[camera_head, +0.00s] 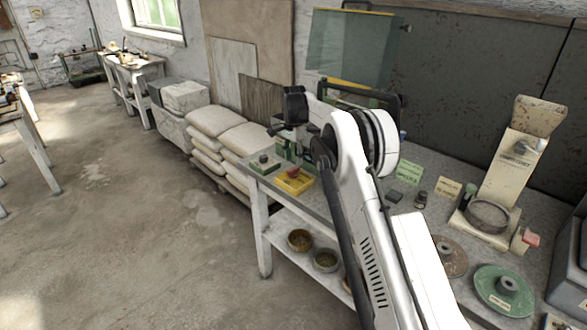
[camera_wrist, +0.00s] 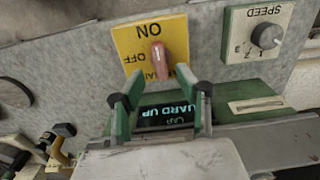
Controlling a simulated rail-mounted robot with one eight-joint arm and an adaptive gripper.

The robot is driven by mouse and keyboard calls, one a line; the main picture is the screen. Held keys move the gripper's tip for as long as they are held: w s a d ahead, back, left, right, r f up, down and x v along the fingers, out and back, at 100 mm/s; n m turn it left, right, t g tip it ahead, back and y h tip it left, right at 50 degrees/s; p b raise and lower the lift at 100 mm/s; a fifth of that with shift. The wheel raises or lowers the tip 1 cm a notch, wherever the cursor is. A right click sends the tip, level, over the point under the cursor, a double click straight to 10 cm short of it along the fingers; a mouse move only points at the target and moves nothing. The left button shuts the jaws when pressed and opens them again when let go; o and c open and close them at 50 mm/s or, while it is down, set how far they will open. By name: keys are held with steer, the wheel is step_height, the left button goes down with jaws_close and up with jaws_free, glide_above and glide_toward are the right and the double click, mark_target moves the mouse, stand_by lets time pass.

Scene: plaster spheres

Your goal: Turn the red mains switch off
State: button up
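The red mains switch (camera_wrist: 160,62) is a rounded handle on a yellow plate (camera_wrist: 124,42) marked ON and OFF, upside down in the wrist view. The handle lies along the picture's vertical, its upper end toward ON; OFF is to its left. In the head view the switch (camera_head: 293,172) and its yellow plate (camera_head: 301,186) are at the left end of the bench. I see no contact. In the head view my gripper is above the plate, its fingertips hard to make out.
A SPEED dial (camera_wrist: 264,37) is right of the plate in the wrist view. A lit GUARD UP display (camera_wrist: 167,110) shows between my fingers. A green box (camera_head: 264,163) stands left of the plate in the head view. Stacked sacks (camera_head: 216,140) are beyond the bench.

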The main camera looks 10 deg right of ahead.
mark_target(294, 168)
steer(key=shift+f, duration=2.35)
jaws_close()
